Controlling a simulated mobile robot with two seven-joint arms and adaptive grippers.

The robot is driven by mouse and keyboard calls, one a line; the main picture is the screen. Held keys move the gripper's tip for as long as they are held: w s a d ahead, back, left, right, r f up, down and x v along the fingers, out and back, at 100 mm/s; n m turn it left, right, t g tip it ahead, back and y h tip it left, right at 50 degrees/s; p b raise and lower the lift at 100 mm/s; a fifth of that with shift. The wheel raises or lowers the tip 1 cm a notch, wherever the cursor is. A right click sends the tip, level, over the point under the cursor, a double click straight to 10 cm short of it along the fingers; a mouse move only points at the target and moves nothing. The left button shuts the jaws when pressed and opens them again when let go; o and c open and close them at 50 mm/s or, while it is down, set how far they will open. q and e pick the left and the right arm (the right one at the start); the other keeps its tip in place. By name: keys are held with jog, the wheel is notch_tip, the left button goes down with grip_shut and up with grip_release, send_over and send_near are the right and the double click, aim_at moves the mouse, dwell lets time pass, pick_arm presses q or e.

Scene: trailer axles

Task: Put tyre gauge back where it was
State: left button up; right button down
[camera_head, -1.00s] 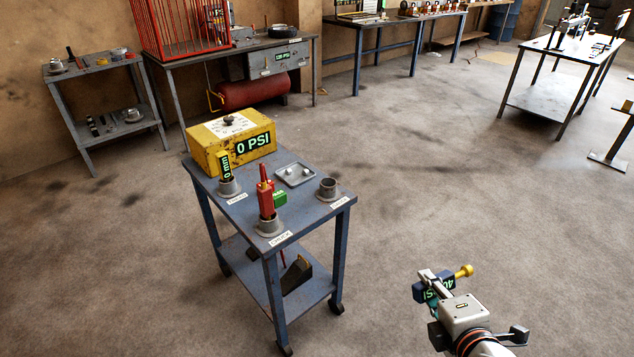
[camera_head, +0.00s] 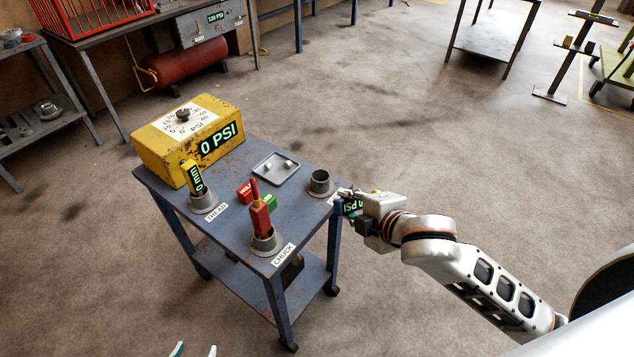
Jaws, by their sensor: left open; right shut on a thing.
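The tyre gauge (camera_head: 352,206), dark with a lit readout ending in "0 PSI", is in my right gripper (camera_head: 349,195), which is shut on it at the cart's right edge. The gripper covers part of the gauge. An empty round grey holder (camera_head: 320,184) stands on the cart just left of the gauge, with a partly hidden label beside it. The gauge is outside the holder. My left gripper (camera_head: 195,351) shows only two fingertips at the bottom edge, apart and empty.
On the blue cart (camera_head: 228,232) stand a yellow tread gauge (camera_head: 193,177) and a red chuck tool (camera_head: 261,212) in their holders.

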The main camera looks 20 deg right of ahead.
pick_arm(q)
notch_tip(320, 180, up, 4)
jog(key=p, duration=0.3)
pick_arm(e)
jog(key=w+a+r+m+y, duration=0.1)
jog(key=w+r+m+y, duration=0.7)
jog(key=w+r, duration=1)
pick_arm(q)
jog(key=shift+w+f+b, duration=0.2)
jog(key=shift+f+b, duration=1.35)
jog(key=shift+f, duration=0.25)
pick_arm(e)
notch_tip(320, 180, down, 18)
jog(key=m+h, duration=0.1)
jog(key=m, duration=0.1)
jog(key=shift+s+f, duration=0.15)
jog(key=shift+s, duration=0.25)
jog(key=shift+a, duration=0.1)
jog(key=c, duration=1.7)
grip_release()
